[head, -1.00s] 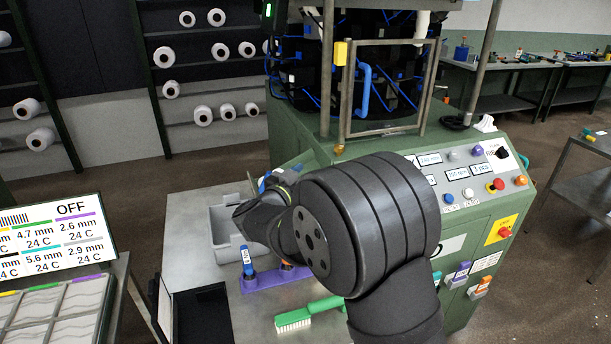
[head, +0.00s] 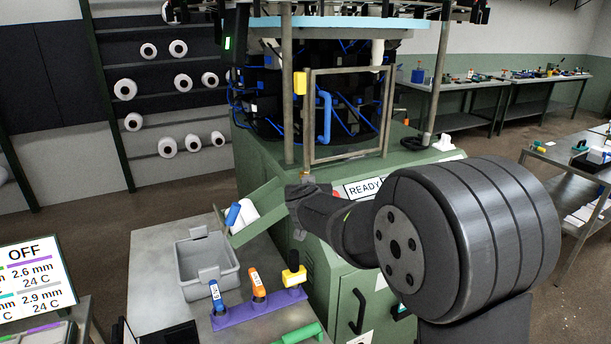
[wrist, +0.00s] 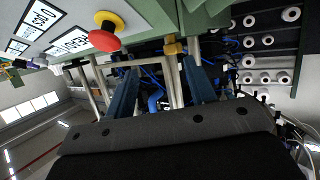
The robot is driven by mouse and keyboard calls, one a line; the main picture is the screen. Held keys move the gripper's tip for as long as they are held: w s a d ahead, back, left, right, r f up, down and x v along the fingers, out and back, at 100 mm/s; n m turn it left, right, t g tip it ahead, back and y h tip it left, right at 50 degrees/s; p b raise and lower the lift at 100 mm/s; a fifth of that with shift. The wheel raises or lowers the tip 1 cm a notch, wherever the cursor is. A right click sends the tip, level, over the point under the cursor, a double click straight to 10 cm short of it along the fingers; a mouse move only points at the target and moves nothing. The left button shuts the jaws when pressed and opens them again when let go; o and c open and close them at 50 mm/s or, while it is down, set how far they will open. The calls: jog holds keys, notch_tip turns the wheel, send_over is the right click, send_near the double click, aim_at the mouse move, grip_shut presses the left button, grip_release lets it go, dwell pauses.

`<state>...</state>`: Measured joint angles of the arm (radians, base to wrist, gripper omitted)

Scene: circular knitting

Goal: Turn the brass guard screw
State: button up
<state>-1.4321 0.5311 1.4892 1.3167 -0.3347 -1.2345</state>
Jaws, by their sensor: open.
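The brass guard screw (wrist: 173,46) shows in the wrist view at the foot of the metal guard frame, on the edge of the green machine. It lies ahead of my gripper (wrist: 160,78), roughly between the two blue fingers, which stand apart and empty. I see no contact with it. In the head view my gripper (head: 300,196) is beside the lower left corner of the guard frame (head: 346,71), and the screw is largely hidden there. The fingers are small and partly hidden in that view.
A red mushroom button (wrist: 104,40) on the panel is left of the fingers in the wrist view. A yellow block (head: 300,83) is on the frame's upper left. A grey bin (head: 209,280) and a purple holder (head: 235,316) with tools stand on the table below left.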

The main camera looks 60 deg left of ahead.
notch_tip(320, 180, up, 2)
jog(key=w+d+n+g, duration=0.2)
jog(key=w+g, duration=0.1)
jog(key=n+g+y, duration=0.1)
jog(key=n+g, duration=0.2)
jog(key=g, duration=0.1)
send_near(305, 173)
jog(key=x, duration=0.8)
jog(key=shift+a+f, duration=0.15)
jog(key=shift+a, duration=0.15)
jog(key=c, duration=1)
